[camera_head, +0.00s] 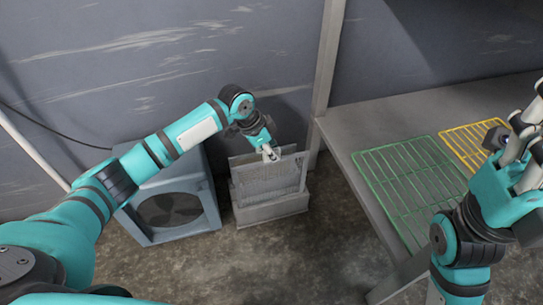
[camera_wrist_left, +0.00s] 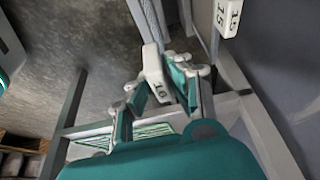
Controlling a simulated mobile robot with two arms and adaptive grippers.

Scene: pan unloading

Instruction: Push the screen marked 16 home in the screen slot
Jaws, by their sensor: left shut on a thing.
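The screen (camera_head: 246,160) is a grey mesh panel standing upright in a grey metal slot housing (camera_head: 272,210) on the floor. My left gripper (camera_head: 269,153) is at its top edge. In the left wrist view my left gripper (camera_wrist_left: 160,98) is shut on the screen's white tag (camera_wrist_left: 153,66), whose number looks like 16 but is partly hidden. A second white tag marked 15 (camera_wrist_left: 228,18) shows beside it at the upper right. How deep the screen sits cannot be told. My right gripper (camera_head: 522,140) is at the right edge, above the bench, with its fingers partly cut off.
A blue-grey fan box (camera_head: 168,205) stands left of the housing. A grey bench (camera_head: 355,135) on the right holds a green wire rack (camera_head: 405,185) and a yellow one (camera_head: 465,145). A post and wall are close behind. The floor in front is clear.

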